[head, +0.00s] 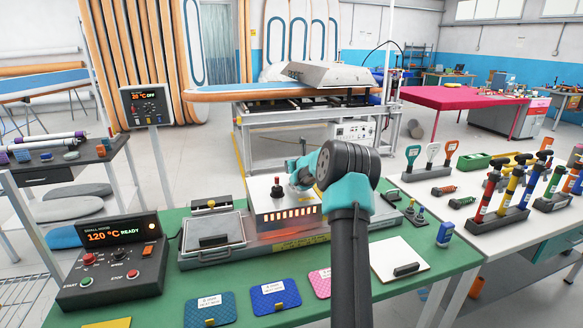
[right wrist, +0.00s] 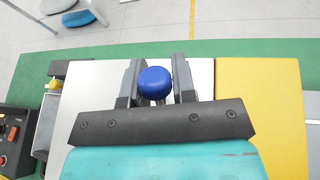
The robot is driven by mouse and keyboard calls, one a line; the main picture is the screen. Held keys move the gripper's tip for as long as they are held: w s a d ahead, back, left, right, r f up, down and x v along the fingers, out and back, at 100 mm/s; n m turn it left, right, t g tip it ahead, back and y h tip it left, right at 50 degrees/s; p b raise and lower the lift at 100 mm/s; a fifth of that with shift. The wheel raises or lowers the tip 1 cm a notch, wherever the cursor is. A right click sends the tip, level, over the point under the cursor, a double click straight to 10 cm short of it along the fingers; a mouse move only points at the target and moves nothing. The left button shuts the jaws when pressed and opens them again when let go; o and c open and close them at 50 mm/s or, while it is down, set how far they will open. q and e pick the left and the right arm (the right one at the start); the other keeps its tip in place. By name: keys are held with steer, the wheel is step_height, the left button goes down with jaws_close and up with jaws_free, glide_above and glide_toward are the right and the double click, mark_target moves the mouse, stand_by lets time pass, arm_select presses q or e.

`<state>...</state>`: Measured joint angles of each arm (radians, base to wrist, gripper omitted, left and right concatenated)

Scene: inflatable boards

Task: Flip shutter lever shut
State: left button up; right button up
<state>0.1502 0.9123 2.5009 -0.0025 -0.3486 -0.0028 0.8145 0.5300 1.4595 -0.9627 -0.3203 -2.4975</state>
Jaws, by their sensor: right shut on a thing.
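The heater box (head: 270,205), silver with a row of glowing slots in front, stands on the green bench. My right gripper (head: 297,178) is over its right part, coming from the front. In the right wrist view, the gripper's two dark fingers (right wrist: 155,84) are on either side of a round blue knob (right wrist: 154,81) and shut on it. The knob appears to be the shutter lever's end; its stem is hidden. In the head view my gripper hides this knob. A small red-topped knob (head: 277,183) stands on the box, left of the gripper. My left gripper is not in view.
A control box (head: 110,262) reading 120 °C READY stands front left. A metal plate press (head: 212,240) is left of the heater box. Coloured patches (head: 275,295) and a white board (head: 398,260) lie in front. Tools and rollers (head: 490,195) fill the right table.

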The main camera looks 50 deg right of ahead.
jaws_close()
steer(key=shift+s+a+r+n+t+h, duration=0.15)
steer(key=shift+s+a+r+t+h, duration=0.15)
steer(key=shift+t, duration=0.3)
steer(key=shift+s+a+r+n+t+h, duration=0.15)
steer(key=shift+t+h, duration=0.2)
steer(key=shift+t, duration=0.25)
steer(key=shift+s+a+r+n+t+h, duration=0.15)
steer(key=shift+s+t+h, duration=0.15)
steer(key=shift+t, duration=0.3)
steer(key=o, duration=0.6)
jaws_free()
steer(key=shift+s, duration=0.1)
steer(key=v, duration=1.7)
